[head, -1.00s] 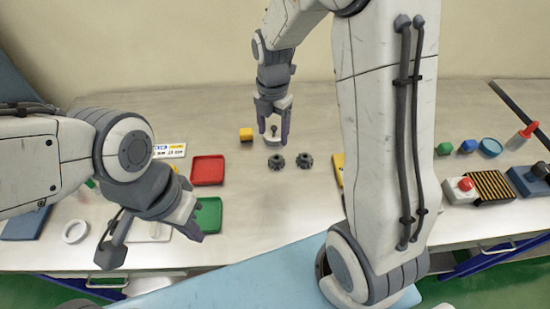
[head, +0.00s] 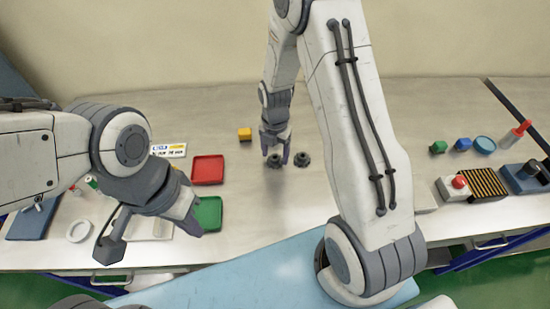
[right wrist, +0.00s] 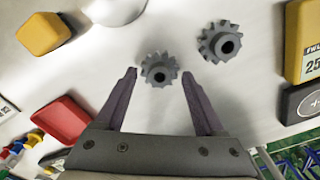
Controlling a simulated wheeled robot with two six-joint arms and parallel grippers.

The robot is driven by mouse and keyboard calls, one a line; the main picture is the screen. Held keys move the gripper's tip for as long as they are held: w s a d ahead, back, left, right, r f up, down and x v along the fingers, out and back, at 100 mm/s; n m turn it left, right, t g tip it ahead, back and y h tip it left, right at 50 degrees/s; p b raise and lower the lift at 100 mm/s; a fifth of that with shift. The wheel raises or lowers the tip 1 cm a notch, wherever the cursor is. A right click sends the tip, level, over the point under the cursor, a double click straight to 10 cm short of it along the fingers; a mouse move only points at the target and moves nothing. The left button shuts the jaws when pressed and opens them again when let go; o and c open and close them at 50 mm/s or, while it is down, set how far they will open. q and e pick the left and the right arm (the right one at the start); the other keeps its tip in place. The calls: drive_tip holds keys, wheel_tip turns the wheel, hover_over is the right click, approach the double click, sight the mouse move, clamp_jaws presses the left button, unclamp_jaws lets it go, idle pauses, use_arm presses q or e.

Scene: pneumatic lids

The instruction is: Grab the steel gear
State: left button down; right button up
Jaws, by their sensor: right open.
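Two dark grey toothed gears lie side by side on the steel table. In the right wrist view, the near gear (right wrist: 159,71) lies between the fingertips of my open right gripper (right wrist: 158,74), with a gap on each side. The other gear (right wrist: 220,43) lies outside the jaws, to the upper right. In the head view, my right gripper (head: 274,153) is low over the left gear (head: 274,161), partly hiding it; the right gear (head: 302,159) is clear.
A yellow block (head: 245,134), red tray (head: 207,169) and green tray (head: 207,213) lie left of the gears. A red-button box (head: 456,187) and striped block (head: 485,184) stand at right. A white round object (right wrist: 112,8) is beyond the left finger.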

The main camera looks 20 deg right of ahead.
drive_tip(key=shift+f, duration=0.25)
clamp_jaws()
drive_tip(key=shift+r, duration=0.1)
